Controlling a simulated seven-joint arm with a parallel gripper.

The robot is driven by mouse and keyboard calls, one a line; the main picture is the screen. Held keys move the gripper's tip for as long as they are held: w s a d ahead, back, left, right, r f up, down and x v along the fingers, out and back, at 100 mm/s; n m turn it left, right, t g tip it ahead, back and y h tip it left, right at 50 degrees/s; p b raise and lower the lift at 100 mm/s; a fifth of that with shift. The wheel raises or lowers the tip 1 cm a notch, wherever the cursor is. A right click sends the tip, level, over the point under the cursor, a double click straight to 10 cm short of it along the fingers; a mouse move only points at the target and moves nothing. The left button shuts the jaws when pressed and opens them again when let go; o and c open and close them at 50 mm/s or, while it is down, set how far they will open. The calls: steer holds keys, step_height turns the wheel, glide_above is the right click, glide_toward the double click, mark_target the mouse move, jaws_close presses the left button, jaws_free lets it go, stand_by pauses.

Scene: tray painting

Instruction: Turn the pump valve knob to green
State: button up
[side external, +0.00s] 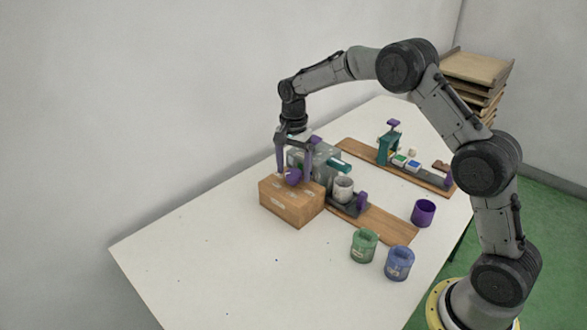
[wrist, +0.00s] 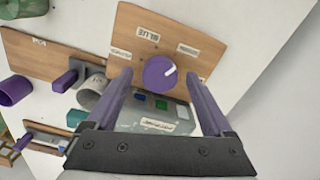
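The pump valve knob (wrist: 158,75) is a purple disc on top of a wooden box (side external: 290,206). A white mark on the knob points to the upper right in the wrist view, between the BLUE label (wrist: 148,34) and another label (wrist: 188,50) too small to read. A further label (wrist: 120,53) lies left of the knob. My gripper (wrist: 157,76) is open, with one purple finger on each side of the knob. I cannot tell whether the fingers touch it. In the side view the knob (side external: 294,176) sits between the fingers, partly hidden.
A grey machine (side external: 318,158) with coloured squares stands right behind the box. A light cup (side external: 343,187) is on its stand. A green pot (side external: 364,245), a blue pot (side external: 399,263) and a purple cup (side external: 423,213) stand nearer my base. The table's left part is clear.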

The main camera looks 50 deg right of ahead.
mark_target(293, 173)
steer(key=shift+r, duration=0.1)
step_height(293, 173, up, 14)
steer(key=shift+f, duration=0.2)
stand_by(0.4)
steer(key=shift+a, duration=0.1)
